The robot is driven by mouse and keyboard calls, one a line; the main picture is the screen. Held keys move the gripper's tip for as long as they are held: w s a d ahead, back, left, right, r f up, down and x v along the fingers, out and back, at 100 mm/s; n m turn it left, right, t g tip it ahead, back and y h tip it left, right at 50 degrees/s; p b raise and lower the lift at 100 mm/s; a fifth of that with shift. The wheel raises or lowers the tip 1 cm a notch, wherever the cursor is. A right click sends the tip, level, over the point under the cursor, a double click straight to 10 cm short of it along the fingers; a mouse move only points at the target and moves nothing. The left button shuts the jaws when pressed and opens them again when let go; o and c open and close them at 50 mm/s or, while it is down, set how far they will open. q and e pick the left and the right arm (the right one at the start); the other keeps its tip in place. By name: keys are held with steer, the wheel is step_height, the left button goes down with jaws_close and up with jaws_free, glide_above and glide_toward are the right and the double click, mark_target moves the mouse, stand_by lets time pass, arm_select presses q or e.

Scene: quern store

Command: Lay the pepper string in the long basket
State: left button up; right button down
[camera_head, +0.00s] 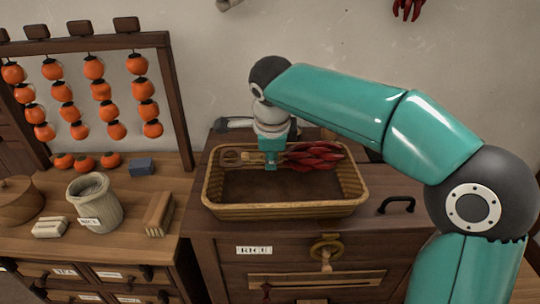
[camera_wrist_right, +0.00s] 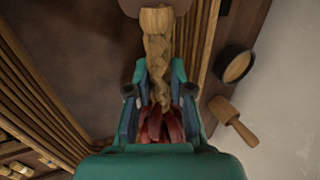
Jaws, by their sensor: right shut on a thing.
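The pepper string (camera_head: 314,156) is a bunch of dark red peppers on a braided straw cord with a loop at the left end. My right gripper (camera_head: 271,163) is shut on its cord and holds it level over the back part of the long basket (camera_head: 285,211). In the right wrist view the cord (camera_wrist_right: 158,65) runs between the fingers (camera_wrist_right: 158,92), with red peppers close to the palm. I cannot tell whether the string touches the basket floor. The basket is wicker, with a dark, otherwise bare inside. My left gripper is not in view.
The basket stands on a wooden chest with a RICE label (camera_head: 254,250). A black handle (camera_head: 397,204) lies to its right. At left are a jar (camera_head: 94,202), a round lidded box (camera_head: 18,201), a blue block (camera_head: 141,167) and a rack of hanging orange fruit (camera_head: 101,90).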

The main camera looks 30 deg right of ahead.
steer(key=c, duration=1)
jaws_free()
steer(key=shift+o, duration=0.6)
steer(key=o, duration=0.5)
steer(key=shift+o, duration=0.2)
steer(key=shift+r, duration=0.15)
steer(key=p+v, duration=0.6)
steer(key=v, duration=0.3)
steer(key=shift+w+r, duration=0.3)
steer(key=shift+r, duration=0.2)
steer(key=shift+d, duration=0.15)
